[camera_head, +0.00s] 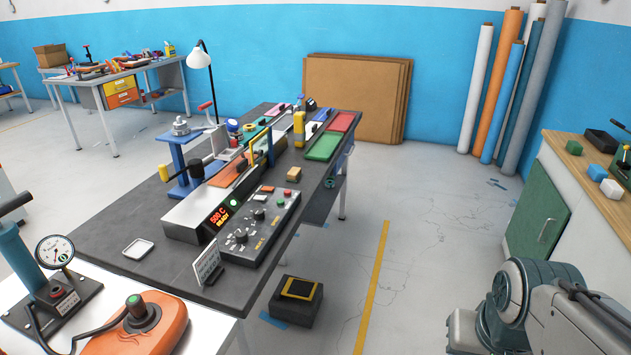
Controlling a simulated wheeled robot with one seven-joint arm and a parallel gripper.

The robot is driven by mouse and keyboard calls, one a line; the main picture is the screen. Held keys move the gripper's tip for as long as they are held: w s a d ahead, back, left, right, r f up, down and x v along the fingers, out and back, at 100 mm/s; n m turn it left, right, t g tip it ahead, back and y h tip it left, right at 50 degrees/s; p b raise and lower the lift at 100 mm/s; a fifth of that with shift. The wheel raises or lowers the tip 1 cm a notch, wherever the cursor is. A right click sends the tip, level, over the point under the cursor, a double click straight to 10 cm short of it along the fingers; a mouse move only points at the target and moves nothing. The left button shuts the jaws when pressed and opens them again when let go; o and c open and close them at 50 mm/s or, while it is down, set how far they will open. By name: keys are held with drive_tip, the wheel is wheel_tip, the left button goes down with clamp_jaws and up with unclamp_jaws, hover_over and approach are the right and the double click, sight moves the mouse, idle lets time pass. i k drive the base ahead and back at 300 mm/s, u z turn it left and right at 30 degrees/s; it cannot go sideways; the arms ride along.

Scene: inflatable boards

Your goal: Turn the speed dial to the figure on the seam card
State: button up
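A grey control box (262,226) sits on the dark workbench, with several black knobs, small switches, and a red and a green button. One larger knob (241,236) is near its front end and another dial (259,214) is farther back. Their labels and settings are too small to read, so I cannot tell which is the speed dial. A white card (207,262) with dark writing stands tilted in a holder at the bench's front edge, left of the box. It looks like the seam card; its figure is unreadable. My gripper is out of view; only my arm's links show at lower right.
A welding machine with a red display (219,217) reading about "500 C" adjoins the control box. A black box with a yellow-framed top (297,291) stands on the floor beside the bench. A green cabinet (538,215) stands at right. Open floor lies between bench and cabinet.

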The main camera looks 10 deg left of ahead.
sight(258, 213)
drive_tip(key=u, duration=0.1)
drive_tip(key=i, duration=0.8)
drive_tip(key=u, duration=1.1)
drive_tip(key=i, duration=0.5)
drive_tip(key=u, duration=0.45)
